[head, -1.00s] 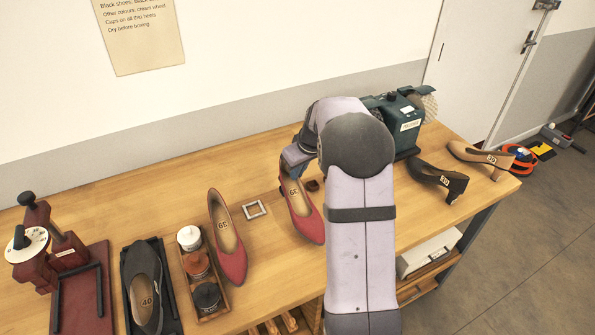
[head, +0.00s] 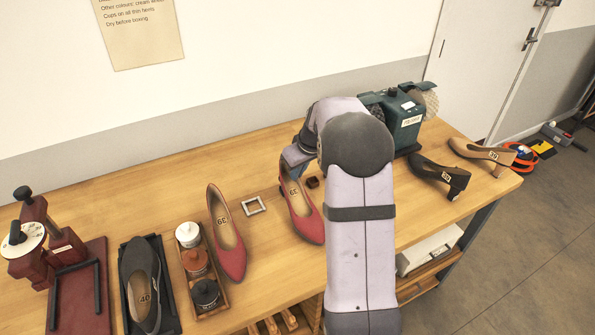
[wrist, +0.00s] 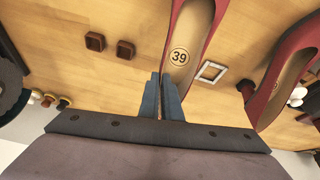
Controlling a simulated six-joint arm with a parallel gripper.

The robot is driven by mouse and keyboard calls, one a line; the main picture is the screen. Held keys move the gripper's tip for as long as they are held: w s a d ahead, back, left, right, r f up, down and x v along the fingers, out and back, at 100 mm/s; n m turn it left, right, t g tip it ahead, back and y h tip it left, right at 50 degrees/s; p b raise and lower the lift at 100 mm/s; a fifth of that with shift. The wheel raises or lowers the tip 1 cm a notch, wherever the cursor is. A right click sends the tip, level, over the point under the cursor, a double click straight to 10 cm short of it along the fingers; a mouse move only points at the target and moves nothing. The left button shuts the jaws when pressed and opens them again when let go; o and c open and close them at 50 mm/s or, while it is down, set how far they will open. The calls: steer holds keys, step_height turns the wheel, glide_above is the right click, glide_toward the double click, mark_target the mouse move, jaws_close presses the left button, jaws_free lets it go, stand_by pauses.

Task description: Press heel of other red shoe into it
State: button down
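A red pump marked 39 (head: 306,226) is at mid-table in front of my gripper (head: 290,165). In the wrist view, my gripper (wrist: 163,90) has its blue fingers close together at the back rim of this red shoe (wrist: 188,30), pinching it. The shoe's heel is hidden under it, so I cannot tell whether it touches the table. A small dark brown cup (head: 312,182) lies just right of the shoe; small brown cups also show left of it in the wrist view (wrist: 95,41). The second red shoe (head: 232,262) stands to the left, a brown piece (wrist: 246,88) at its heel end.
A pale square frame (head: 253,206) lies between the red shoes. To the left are a tray of jars (head: 222,306), a grey shoe (head: 146,290) and a red press (head: 45,250). A green machine (head: 405,120), black shoe (head: 440,176) and tan shoe (head: 482,152) stand right.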

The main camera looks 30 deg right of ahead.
steer(key=shift+f+b, duration=0.45)
steer(key=shift+f, duration=0.2)
steer(key=c, duration=1.9)
jaws_free()
steer(key=shift+b+v, duration=1)
steer(key=shift+v, duration=2.7)
steer(key=s+a+f+g, duration=0.1)
steer(key=s+a+f, duration=0.2)
steer(key=s, duration=0.6)
steer(key=s+a+f+m+g, duration=0.1)
steer(key=s+a+f, duration=0.3)
steer(key=s+a, duration=0.4)
steer(key=s+a+f+m+g, duration=0.1)
steer(key=s+a+f+g, duration=0.1)
steer(key=s+a, duration=0.4)
steer(key=s+f, duration=0.1)
steer(key=s, duration=0.3)
steer(key=shift+s+f, duration=0.25)
steer(key=shift+s, duration=0.1)
